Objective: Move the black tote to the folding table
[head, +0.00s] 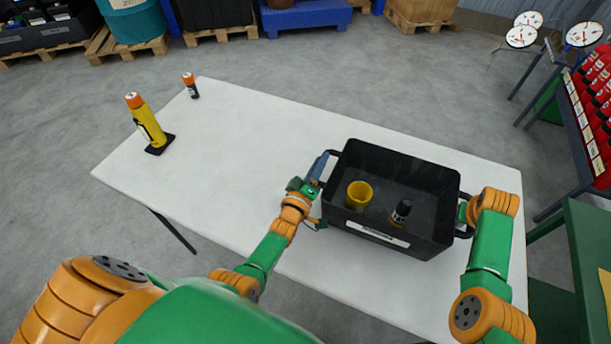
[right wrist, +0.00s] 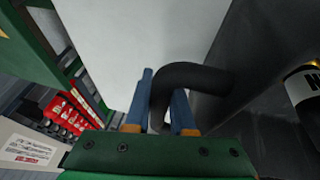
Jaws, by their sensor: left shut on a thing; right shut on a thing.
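The black tote (head: 360,226) is at the right part of the white folding table (head: 240,150). It looks to be on or just above the tabletop; I cannot tell which. Inside it are a yellow cup (head: 359,194) and a small dark cylinder (head: 401,212) with a yellow band. My left gripper (head: 318,190) is shut at the tote's left handle. My right gripper (head: 463,213) is at the right handle, partly hidden by its arm. In the right wrist view, its blue fingers (right wrist: 163,105) close around the black handle (right wrist: 185,78), beside the tote wall.
A yellow bottle with an orange cap (head: 147,122) stands on a black base at the table's left. A small dark orange-topped bottle (head: 191,86) stands at the far corner. The table's middle left is clear. Red items on a rack (head: 592,100) and a green bench (head: 580,260) are at right.

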